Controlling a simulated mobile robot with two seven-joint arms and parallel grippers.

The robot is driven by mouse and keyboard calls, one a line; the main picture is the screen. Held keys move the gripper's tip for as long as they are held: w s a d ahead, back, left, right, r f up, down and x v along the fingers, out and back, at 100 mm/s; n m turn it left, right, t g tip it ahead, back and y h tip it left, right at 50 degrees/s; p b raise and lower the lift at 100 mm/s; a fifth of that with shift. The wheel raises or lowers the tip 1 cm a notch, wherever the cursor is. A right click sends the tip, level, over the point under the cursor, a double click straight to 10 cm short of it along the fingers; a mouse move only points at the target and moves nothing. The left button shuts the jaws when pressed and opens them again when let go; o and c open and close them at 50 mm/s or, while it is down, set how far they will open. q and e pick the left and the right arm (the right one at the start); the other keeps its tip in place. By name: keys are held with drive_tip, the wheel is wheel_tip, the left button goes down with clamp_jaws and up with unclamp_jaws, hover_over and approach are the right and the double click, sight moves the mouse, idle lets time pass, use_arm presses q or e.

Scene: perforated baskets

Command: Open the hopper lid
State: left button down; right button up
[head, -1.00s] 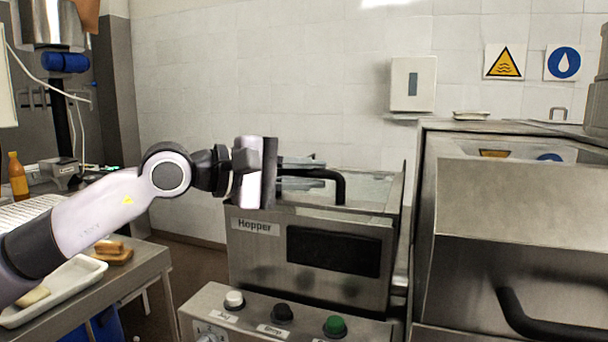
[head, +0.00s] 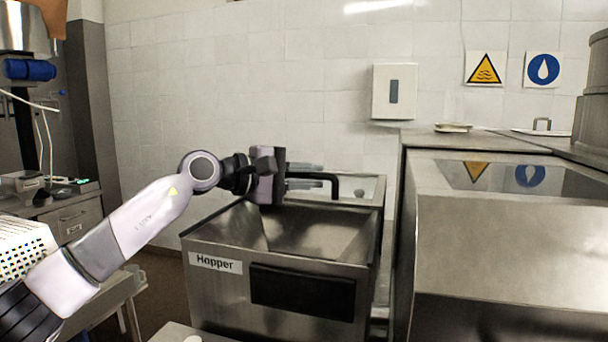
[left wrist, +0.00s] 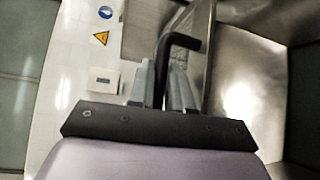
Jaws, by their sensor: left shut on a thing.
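The steel hopper (head: 213,285) stands in the middle of the head view, its label on the front. Its sloping metal inside (head: 320,232) is exposed at the front. The lid (head: 368,188) shows as a flat panel at the hopper's back, with a black bent handle (head: 335,187). My left gripper (head: 318,176) is shut on this handle, above the hopper's back part. In the left wrist view the fingers (left wrist: 162,88) close around the handle (left wrist: 184,41), and the hopper's bare metal inside shows at right. My right gripper is out of view.
A large steel machine (head: 505,245) stands close to the right of the hopper. A white dispenser (head: 394,92) and two signs hang on the tiled wall behind. A white perforated basket (head: 22,250) lies on the counter at left.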

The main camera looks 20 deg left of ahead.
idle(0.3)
use_arm(q)
drive_tip(key=c, duration=1.1)
unclamp_jaws()
drive_tip(key=shift+c, duration=0.2)
drive_tip(key=b+v, duration=0.2)
drive_tip(key=v, duration=0.4)
drive_tip(key=shift+a, duration=0.1)
drive_tip(key=shift+s+a+r, duration=0.1)
drive_tip(key=shift+s+a, duration=0.15)
drive_tip(key=shift+s, duration=0.05)
